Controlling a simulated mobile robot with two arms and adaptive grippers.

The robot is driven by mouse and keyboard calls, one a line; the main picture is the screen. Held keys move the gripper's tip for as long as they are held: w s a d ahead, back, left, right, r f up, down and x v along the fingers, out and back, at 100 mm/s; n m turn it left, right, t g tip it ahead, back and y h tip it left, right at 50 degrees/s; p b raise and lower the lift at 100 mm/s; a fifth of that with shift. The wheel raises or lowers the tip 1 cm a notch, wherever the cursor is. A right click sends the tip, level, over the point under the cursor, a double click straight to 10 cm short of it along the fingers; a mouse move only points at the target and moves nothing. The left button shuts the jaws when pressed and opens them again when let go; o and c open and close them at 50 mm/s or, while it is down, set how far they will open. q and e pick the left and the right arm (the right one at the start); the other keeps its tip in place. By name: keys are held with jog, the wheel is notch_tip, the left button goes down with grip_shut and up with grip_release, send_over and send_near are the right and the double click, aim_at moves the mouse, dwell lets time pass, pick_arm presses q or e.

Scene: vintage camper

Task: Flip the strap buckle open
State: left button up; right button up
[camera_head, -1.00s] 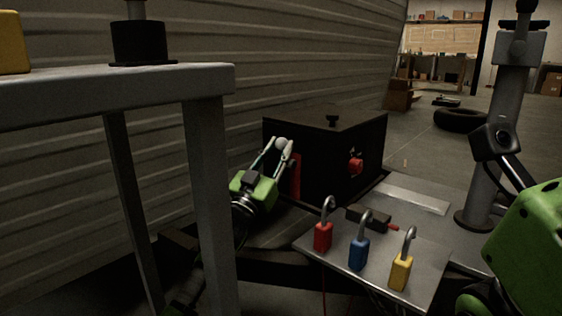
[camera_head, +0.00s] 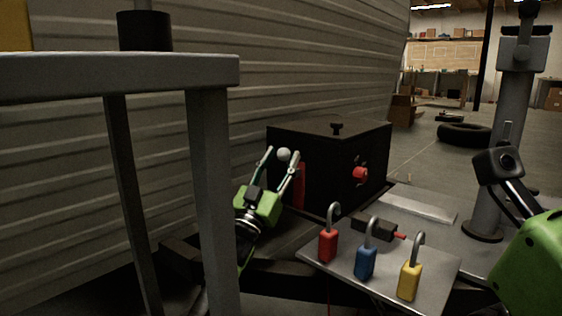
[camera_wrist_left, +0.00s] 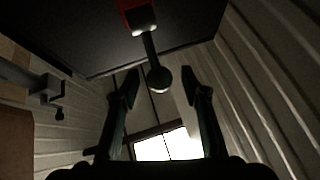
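The strap buckle appears to be the red piece (camera_head: 299,184) on the side of the black box (camera_head: 330,165), with a thin lever ending in a pale ball knob (camera_head: 284,154). The left wrist view shows its red base (camera_wrist_left: 138,14), the lever and the ball (camera_wrist_left: 159,80). My left gripper (camera_head: 282,153) is open, with its fingers on either side of the ball. In the left wrist view the left gripper (camera_wrist_left: 160,84) shows a gap between each fingertip and the ball. My right arm's green body is at the right edge; its fingers cannot be made out.
A metal plate (camera_head: 335,276) in front of the box holds red (camera_head: 328,245), blue (camera_head: 365,263) and yellow (camera_head: 409,282) padlocks. A grey metal frame (camera_head: 212,190) stands left of my left gripper. A grey post (camera_head: 497,140) rises at the right.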

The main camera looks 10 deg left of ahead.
pick_arm(q)
jog(key=v, duration=1.2)
